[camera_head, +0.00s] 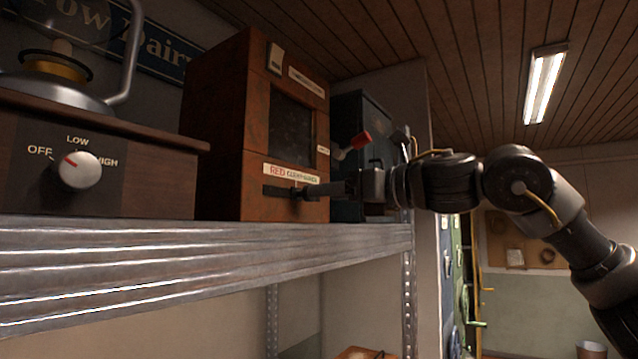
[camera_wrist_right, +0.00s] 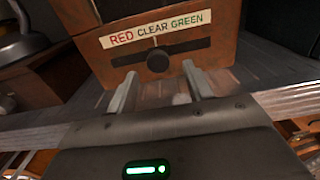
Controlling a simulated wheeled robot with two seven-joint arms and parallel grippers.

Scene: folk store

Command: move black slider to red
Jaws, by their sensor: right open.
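The black slider (camera_wrist_right: 158,60) is a round knob in a dark horizontal slot on the front of a wooden box (camera_wrist_right: 200,20). Above the slot is a label (camera_wrist_right: 157,28) reading RED CLEAR GREEN from left to right. My left gripper is not in view.
The metal shelf (camera_head: 180,270) runs under the box. A wooden appliance with a white dial (camera_head: 80,170) stands on the left. A dark box with a red-tipped lever (camera_head: 361,139) stands on the right, close to my right wrist. Space before the shelf is free.

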